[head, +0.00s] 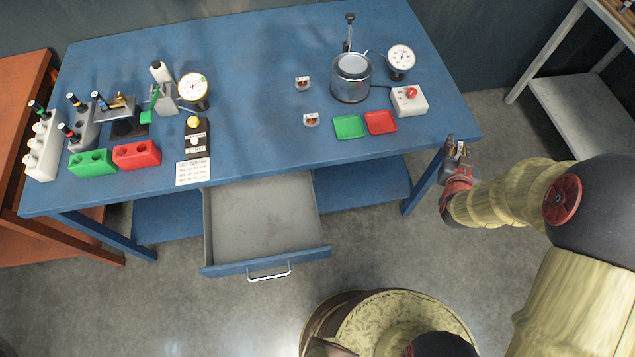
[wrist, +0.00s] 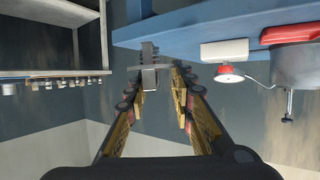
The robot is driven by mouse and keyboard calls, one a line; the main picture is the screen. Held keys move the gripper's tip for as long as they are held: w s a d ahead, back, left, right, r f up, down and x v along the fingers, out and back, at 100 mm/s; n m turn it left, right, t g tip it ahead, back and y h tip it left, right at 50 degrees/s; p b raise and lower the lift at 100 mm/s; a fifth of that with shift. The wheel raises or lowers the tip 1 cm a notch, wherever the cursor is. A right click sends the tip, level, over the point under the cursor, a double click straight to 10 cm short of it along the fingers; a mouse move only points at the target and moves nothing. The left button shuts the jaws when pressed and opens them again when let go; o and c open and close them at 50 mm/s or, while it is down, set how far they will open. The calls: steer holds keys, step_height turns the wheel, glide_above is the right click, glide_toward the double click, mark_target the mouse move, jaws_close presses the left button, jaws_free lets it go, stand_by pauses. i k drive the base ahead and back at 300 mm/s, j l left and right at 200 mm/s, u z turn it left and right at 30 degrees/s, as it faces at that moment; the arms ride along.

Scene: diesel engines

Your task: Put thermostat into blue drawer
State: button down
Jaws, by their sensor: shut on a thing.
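The blue drawer (head: 265,212) is pulled out below the front of the blue table, and its grey inside looks empty. My gripper (head: 456,152) is off the table's right end, well to the right of the drawer. It is shut on a small grey metal part, which I take to be the thermostat (wrist: 149,76); it shows between the fingertips (wrist: 156,88) in the wrist view. Two similar small metal parts, one at the back (head: 303,83) and one nearer the front (head: 311,120), stand on the table.
The blue table (head: 255,75) carries a metal pot (head: 351,80), dial gauges, a white box with a red knob (head: 409,99), green (head: 349,127) and red (head: 381,122) trays, and tool holders at left. A grey shelf (head: 580,105) stands at right. Floor before the drawer is partly clear.

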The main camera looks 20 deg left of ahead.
mark_target(275, 214)
steer(key=k+u, duration=0.15)
steer(key=u, duration=1.25)
steer(key=i+l+u, duration=0.15)
steer(key=l+u, duration=0.35)
steer(key=l, duration=0.4)
steer(key=l+u, duration=0.5)
steer(key=l, duration=0.85)
steer(key=k+l, duration=0.1)
steer(key=l, duration=0.35)
